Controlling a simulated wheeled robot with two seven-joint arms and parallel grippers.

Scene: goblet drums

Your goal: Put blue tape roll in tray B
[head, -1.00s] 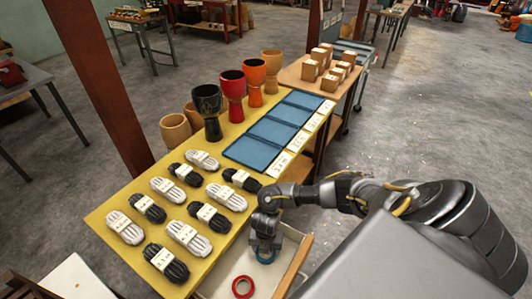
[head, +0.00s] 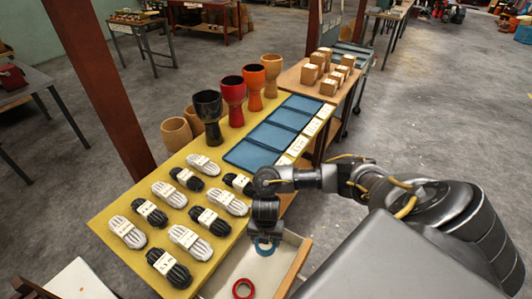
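The blue tape roll (head: 265,249) is in the head view, above the open drawer at the table's front edge. My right gripper (head: 264,237) points down with its fingers at the roll and appears shut on it, though the fingertips are partly hidden. Several flat blue trays run along the table's right side: the nearest tray (head: 248,155), one behind it (head: 271,136), another (head: 290,118) and a far one (head: 304,103). White label cards stand beside them; their letters are too small to read, so I cannot tell which is tray B. My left gripper is out of view.
A red tape roll (head: 243,288) lies in the drawer (head: 290,265). Bundled cables (head: 187,238) cover the table's near left. Goblet drums (head: 208,115) stand along its back edge. Small boxes (head: 328,85) sit on a farther table. The trays look empty.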

